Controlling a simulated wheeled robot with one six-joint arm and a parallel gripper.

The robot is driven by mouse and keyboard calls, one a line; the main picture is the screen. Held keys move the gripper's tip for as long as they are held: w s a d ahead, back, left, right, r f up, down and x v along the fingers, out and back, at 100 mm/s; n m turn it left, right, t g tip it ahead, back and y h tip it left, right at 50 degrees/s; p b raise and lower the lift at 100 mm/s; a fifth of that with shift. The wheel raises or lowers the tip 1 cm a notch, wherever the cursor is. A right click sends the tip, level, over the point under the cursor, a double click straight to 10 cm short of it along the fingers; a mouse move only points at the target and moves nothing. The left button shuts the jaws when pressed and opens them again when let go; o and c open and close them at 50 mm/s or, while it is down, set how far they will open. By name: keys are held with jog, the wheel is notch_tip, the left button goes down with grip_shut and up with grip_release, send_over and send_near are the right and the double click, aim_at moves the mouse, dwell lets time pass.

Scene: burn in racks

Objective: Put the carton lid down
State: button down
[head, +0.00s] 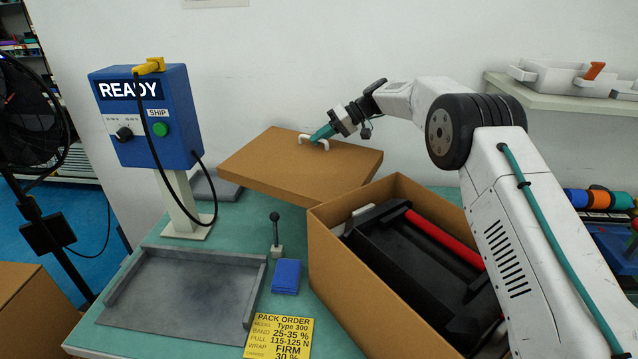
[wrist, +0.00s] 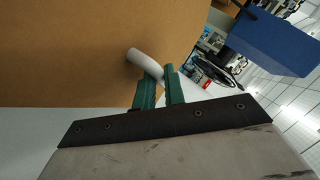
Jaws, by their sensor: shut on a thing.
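The carton lid (head: 290,172) is a flat brown slab with a white handle (head: 314,142) on its top. It is at the back of the green table, behind the open carton, and looks slightly tilted. I cannot tell whether it touches the table. My gripper (head: 322,134) has teal fingers shut on the lid's handle. In the wrist view the fingers (wrist: 160,88) close around the white handle (wrist: 146,65), with the brown lid (wrist: 75,50) beyond. The open carton (head: 375,300) holds a black item with a red bar (head: 445,238).
A grey tray (head: 180,290), a small lever (head: 276,235), a blue block (head: 286,277) and a yellow pack order card (head: 278,337) lie in front. A shelf (head: 560,98) with white trays is at right.

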notch_tip(320, 180, down, 16)
jog(key=shift+r, duration=0.25)
jog(key=c, duration=1.5)
grip_release()
jog(key=shift+s, duration=0.1)
jog(key=v, duration=1.2)
